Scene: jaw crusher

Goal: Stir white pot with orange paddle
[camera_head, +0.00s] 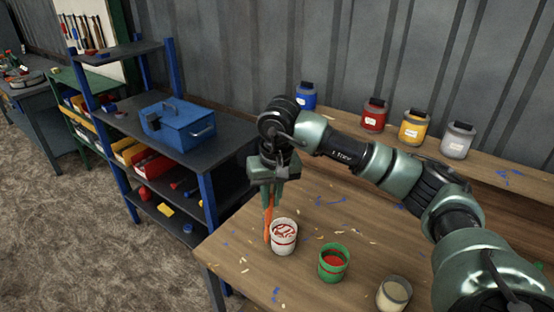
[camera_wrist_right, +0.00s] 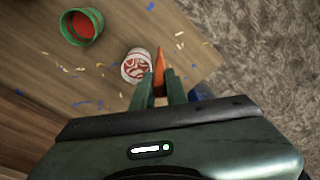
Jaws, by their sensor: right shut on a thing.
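The white pot (camera_head: 284,243) stands on the wooden table near its left edge, with red and white streaked contents. My right gripper (camera_head: 270,182) is above and slightly left of the pot, pointing down, shut on the orange paddle (camera_head: 268,218). The paddle hangs down along the pot's left side and appears outside the rim; whether it touches the pot I cannot tell. In the right wrist view the paddle (camera_wrist_right: 160,66) shows between the fingers (camera_wrist_right: 160,92), just right of the white pot (camera_wrist_right: 136,76). My left gripper is not in view.
A green pot (camera_head: 332,270) with red contents and a pot with cream contents (camera_head: 394,294) stand right of the white pot. Blue, red, yellow and grey jars line the back shelf. A rack with a blue toolbox (camera_head: 180,128) stands left. Scraps litter the table (camera_head: 345,222).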

